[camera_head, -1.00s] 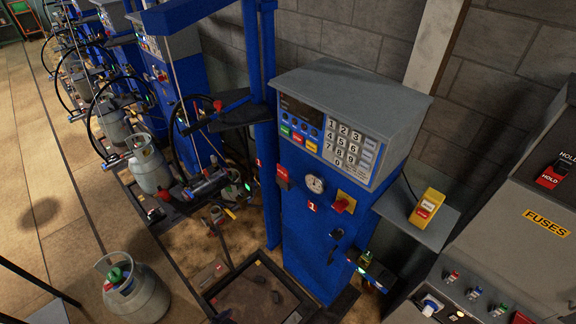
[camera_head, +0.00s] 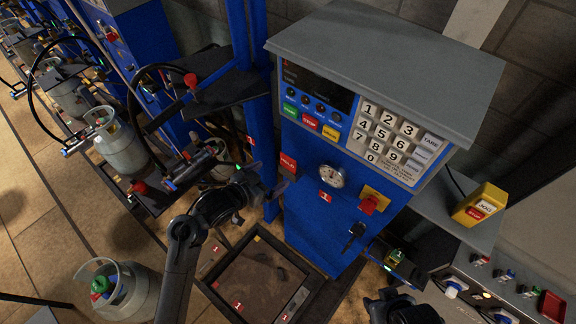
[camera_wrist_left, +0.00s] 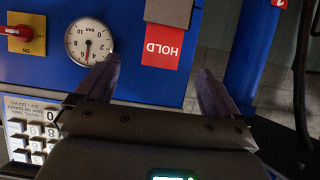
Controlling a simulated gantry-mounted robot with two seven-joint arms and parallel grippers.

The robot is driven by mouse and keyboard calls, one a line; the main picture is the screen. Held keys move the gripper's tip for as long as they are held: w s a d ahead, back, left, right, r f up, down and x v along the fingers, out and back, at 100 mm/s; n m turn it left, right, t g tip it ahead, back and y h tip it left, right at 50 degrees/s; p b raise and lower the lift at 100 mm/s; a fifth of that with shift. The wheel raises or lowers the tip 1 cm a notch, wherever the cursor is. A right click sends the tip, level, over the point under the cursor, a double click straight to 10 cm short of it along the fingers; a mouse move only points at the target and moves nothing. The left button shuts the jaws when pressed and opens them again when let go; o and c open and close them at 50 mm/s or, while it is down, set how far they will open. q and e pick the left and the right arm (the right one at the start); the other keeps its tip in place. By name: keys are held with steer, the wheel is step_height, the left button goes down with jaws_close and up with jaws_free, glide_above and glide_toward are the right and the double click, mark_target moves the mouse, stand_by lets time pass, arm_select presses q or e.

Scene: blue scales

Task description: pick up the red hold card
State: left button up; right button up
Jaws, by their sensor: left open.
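The red hold card (camera_head: 288,163) hangs on the blue front of the scale cabinet (camera_head: 310,230), left of the round gauge. In the left wrist view the card (camera_wrist_left: 162,48) appears upside down, with a grey part joined to its red part. My left gripper (camera_head: 280,186) is just below and in front of the card in the head view. In the left wrist view its two fingers (camera_wrist_left: 158,66) are open, one on each side of the card's lower picture edge, with nothing between them. A dark part at the bottom edge of the head view seems to be my right gripper (camera_head: 402,308); its fingers are unclear.
Right of the card are the gauge (camera_head: 331,176) and a red knob on a yellow plate (camera_head: 374,199). A keypad (camera_head: 388,138) is above. A yellow box (camera_head: 480,203) sits on a side shelf. A gas cylinder (camera_head: 118,290) stands lower left.

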mark_target(287, 162)
arm_select(q)
steer(key=x, duration=0.5)
steer(key=shift+w+a+r, duration=0.1)
steer(key=shift+w+r, duration=0.2)
steer(key=shift+w+d+f+p, duration=0.15)
steer(key=shift+w+d+p, duration=0.2)
steer(key=shift+w, duration=0.05)
steer(key=shift+x, duration=2.05)
arm_select(e)
steer(key=shift+w+a+r, duration=0.1)
steer(key=shift+w+r, duration=0.3)
steer(key=shift+r, duration=0.35)
arm_select(q)
steer(key=c, duration=1)
arm_select(e)
steer(key=shift+f, duration=0.1)
